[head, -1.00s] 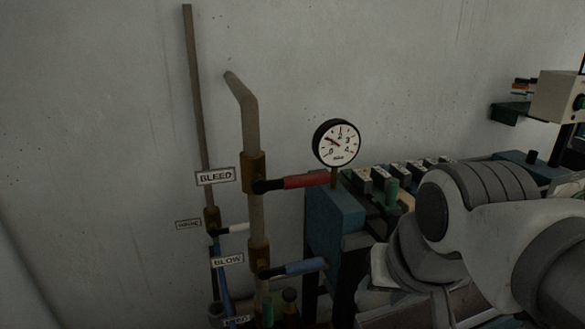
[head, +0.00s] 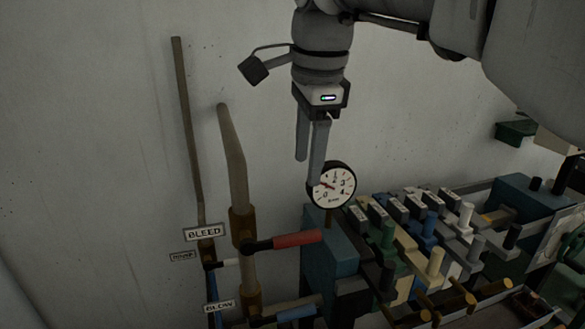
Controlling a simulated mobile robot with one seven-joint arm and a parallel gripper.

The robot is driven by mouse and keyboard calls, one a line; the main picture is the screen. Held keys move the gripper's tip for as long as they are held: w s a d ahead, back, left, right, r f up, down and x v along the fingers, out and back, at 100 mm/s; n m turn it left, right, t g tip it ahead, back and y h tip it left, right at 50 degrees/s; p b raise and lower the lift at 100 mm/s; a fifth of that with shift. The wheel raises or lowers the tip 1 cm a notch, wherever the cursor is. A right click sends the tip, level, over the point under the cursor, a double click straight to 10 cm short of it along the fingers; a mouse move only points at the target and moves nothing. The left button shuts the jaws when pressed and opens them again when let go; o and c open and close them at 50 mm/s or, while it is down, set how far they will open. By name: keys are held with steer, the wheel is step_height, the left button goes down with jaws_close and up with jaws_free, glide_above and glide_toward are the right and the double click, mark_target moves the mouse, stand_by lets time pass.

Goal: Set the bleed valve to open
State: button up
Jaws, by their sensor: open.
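The bleed valve is a brass body (head: 241,226) on a vertical pipe, beside a white BLEED label (head: 205,232). Its red lever (head: 297,239) sticks out to the right, roughly level and across the pipe. My gripper (head: 308,172) points down from above, open and empty. Its fingers are above the red lever in the picture and overlap the left edge of the gauge; I cannot tell the depth between them. The fingers do not appear to touch the lever.
A round gauge (head: 333,185) stands just right of the lever, above a blue block (head: 331,254). Below is a blue lever (head: 296,314) by the BLOW label (head: 219,306). Several coloured handles fill the right. The wall above left is clear.

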mark_target(300, 234)
steer(key=w+f, duration=0.1)
steer(key=f, duration=0.4)
steer(key=w+f, duration=0.1)
steer(key=f, duration=0.5)
steer(key=w+a+f, duration=0.1)
steer(key=f, duration=0.4)
steer(key=shift+f, duration=0.2)
jaws_close()
stand_by(0.7)
